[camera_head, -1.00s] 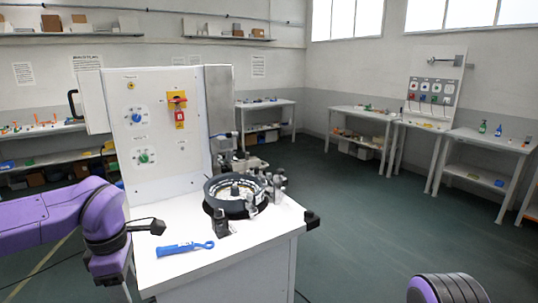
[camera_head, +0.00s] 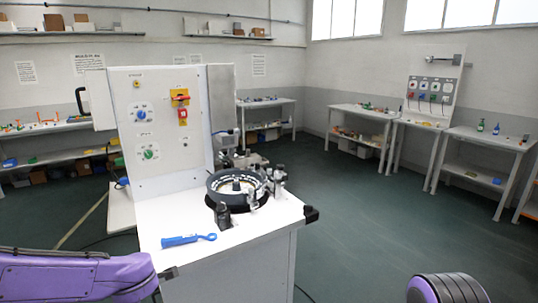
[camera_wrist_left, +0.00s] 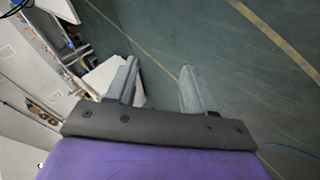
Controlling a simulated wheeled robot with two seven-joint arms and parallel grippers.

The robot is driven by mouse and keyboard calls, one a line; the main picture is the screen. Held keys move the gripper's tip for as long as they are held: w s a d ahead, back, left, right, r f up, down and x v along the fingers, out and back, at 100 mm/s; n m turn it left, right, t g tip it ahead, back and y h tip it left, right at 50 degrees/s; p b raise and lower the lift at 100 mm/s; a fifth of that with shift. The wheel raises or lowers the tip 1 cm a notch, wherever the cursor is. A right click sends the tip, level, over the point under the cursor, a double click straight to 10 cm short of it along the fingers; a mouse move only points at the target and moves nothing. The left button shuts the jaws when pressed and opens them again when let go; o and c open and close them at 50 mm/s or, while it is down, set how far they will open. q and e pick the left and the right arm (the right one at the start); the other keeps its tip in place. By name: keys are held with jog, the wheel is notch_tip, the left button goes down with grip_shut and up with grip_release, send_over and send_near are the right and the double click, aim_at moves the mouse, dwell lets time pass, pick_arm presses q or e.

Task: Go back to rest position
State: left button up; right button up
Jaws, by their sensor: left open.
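My left arm shows purple at the lower left of the head view, low beside the white workbench (camera_head: 230,250). Its gripper (camera_head: 168,273) is only just visible there, at the arm's end near the bench's front left corner. In the left wrist view the two grey fingers of my left gripper (camera_wrist_left: 158,88) are spread apart with nothing between them, over green floor. My right arm shows as a purple and black piece at the lower right of the head view. Its gripper is outside the picture.
The bench carries a white control panel (camera_head: 160,150), a round dark device (camera_head: 238,187) and a blue tool (camera_head: 188,240). Wall tables (camera_head: 362,113) stand at the back. The green floor (camera_head: 370,230) to the right is clear.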

pick_arm(q)
jog(key=s+d+f+m+t+h, duration=0.1)
jog(key=s+d+f+m, duration=0.1)
jog(key=s+f+m, duration=0.5)
jog(key=s+d+f+m+t+h, duration=0.1)
jog(key=s+d+f+m, duration=0.1)
jog(key=f, duration=0.9)
jog(key=s+f+m+g, duration=0.2)
jog(key=s+f, duration=0.3)
jog(key=s, duration=0.5)
jog(key=s+f+m+g+h, duration=0.1)
jog(key=s+f+m, duration=0.3)
jog(key=s, duration=0.6)
jog(key=shift+s+a+f+m+g, duration=0.15)
jog(key=shift+s+f+m+g, duration=0.3)
jog(key=shift+f, duration=0.3)
jog(key=shift+w, duration=0.2)
